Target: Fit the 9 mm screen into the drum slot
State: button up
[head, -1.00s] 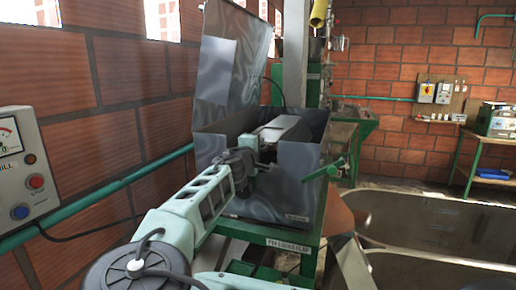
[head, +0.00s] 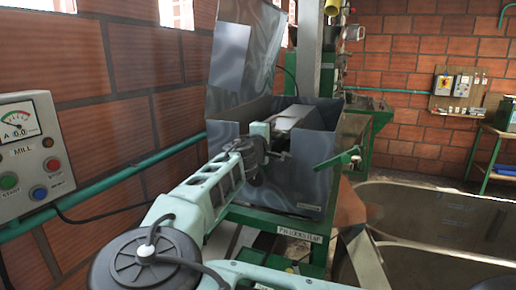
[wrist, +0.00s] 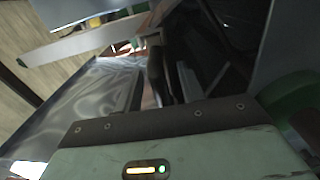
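My gripper (head: 282,158) is at the open-topped grey metal housing of the pulper (head: 308,182), by a long grey block (head: 300,116) in its upper part. In the wrist view two grey fingers (wrist: 157,88) stand apart, with a dark upright bar and a small reddish-bright gap showing between them. I cannot tell whether the bar touches a finger. I cannot make out the 9 mm screen or the drum slot for certain in either view; the housing walls and shadow hide the inside.
A tall raised metal panel (head: 228,72) stands behind the housing. A green handle (head: 338,160) sticks out at its right. A mill control box (head: 35,150) and green pipe (head: 120,180) are on the left wall. A large basin (head: 440,215) lies to the right.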

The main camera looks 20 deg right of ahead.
jog(key=b+v, duration=0.5)
jog(key=v, duration=1)
jog(key=shift+s, duration=0.2)
jog(key=shift+a, duration=0.15)
